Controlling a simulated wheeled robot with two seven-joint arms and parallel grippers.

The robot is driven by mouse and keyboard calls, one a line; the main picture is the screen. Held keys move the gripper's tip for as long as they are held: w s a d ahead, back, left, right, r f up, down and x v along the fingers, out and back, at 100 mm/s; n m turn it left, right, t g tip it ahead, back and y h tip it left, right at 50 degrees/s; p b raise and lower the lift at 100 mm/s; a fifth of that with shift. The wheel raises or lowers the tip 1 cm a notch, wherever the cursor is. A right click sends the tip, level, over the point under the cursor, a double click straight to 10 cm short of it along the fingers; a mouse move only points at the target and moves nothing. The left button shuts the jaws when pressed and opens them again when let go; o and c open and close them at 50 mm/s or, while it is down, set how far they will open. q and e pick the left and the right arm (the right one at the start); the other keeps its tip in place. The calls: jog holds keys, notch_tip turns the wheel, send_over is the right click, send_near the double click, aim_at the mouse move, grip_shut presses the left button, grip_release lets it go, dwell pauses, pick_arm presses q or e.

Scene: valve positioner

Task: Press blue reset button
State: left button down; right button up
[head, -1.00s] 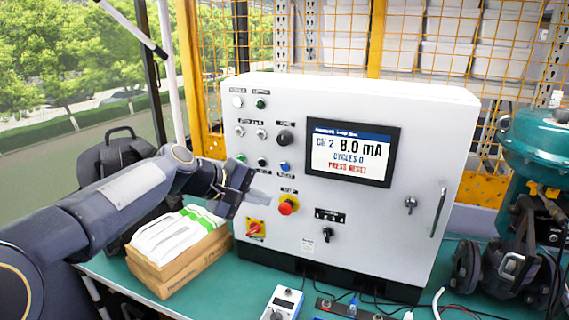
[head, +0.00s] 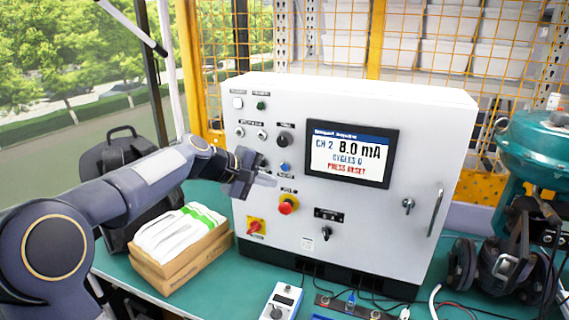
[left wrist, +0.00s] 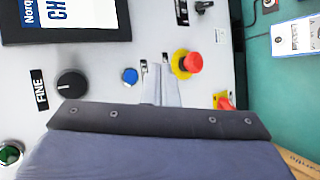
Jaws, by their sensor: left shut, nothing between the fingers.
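The blue button (head: 285,167) is on the front of the white control box, above the red emergency stop (head: 288,205). In the left wrist view the blue button (left wrist: 130,75) lies just beside the gripper's fingertips. My left gripper (head: 272,181) is shut and empty, its fingers pointing at the panel, a little below and left of the blue button. The shut fingers also show in the left wrist view (left wrist: 161,72). Whether they touch the panel cannot be told. The screen (head: 349,154) reads "CH 2 8.0 mA, CYCLES 0, PRESS RESET". My right gripper is not in view.
The red emergency stop on its yellow ring also shows close to the fingers in the left wrist view (left wrist: 192,62). A black knob (head: 284,139) is above the blue button. A cardboard box with gloves (head: 180,236) stands left of the control box.

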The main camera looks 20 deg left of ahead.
aim_at(275, 172)
pick_arm(q)
jog(key=shift+w+a+p, duration=0.1)
jog(key=shift+w+p, duration=0.9)
jog(key=shift+w, duration=1.25)
jog(key=shift+w, duration=0.15)
jog(key=shift+w, duration=0.25)
jog(key=shift+w+p, duration=0.35)
jog(key=shift+p, duration=0.15)
dwell(0.7)
dwell(0.3)
jog(key=shift+s+b, duration=0.45)
jog(key=shift+s, duration=0.3)
